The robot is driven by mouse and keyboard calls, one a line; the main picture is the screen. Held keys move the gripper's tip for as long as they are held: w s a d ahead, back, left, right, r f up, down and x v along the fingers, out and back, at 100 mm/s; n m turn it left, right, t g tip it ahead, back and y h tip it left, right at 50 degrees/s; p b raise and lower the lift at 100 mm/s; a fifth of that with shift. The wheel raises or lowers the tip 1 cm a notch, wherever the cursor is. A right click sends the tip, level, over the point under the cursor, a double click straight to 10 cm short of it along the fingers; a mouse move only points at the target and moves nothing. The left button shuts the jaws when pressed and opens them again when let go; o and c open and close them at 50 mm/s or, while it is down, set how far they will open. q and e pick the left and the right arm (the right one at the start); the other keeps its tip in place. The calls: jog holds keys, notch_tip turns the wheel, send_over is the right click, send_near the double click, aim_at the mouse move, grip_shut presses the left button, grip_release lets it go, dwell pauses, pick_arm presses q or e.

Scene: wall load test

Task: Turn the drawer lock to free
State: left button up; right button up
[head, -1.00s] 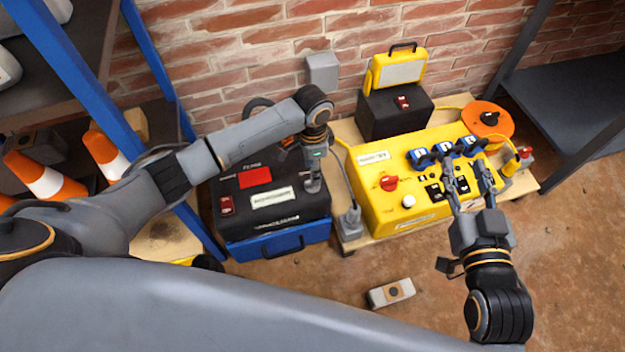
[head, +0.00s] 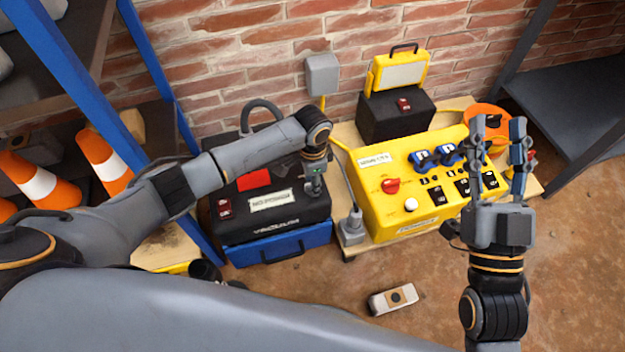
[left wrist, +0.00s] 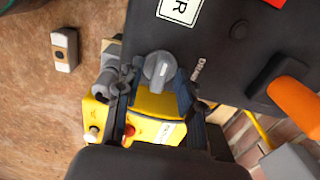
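The drawer lock is a grey knob (left wrist: 158,70) on top of the black case (head: 290,205); in the left wrist view it sits between my left fingertips. My left gripper (head: 315,188) points down at the right side of the case top and hides most of the knob in the head view. Its fingers look apart in the left wrist view (left wrist: 157,90), with yellow showing between them; contact with the knob cannot be told. The blue drawer (head: 270,248) below looks shut. My right gripper (head: 499,140) is open and empty, raised in front of the yellow box's right end.
The yellow control box (head: 390,220) with a red knob (head: 390,186) and blue switches stands right of the case. A grey plug (head: 353,225) stands between them. A small grey device (head: 392,298) lies on the floor. A blue shelf post (head: 160,75) rises at left.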

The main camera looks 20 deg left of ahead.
pick_arm(q)
grip_shut()
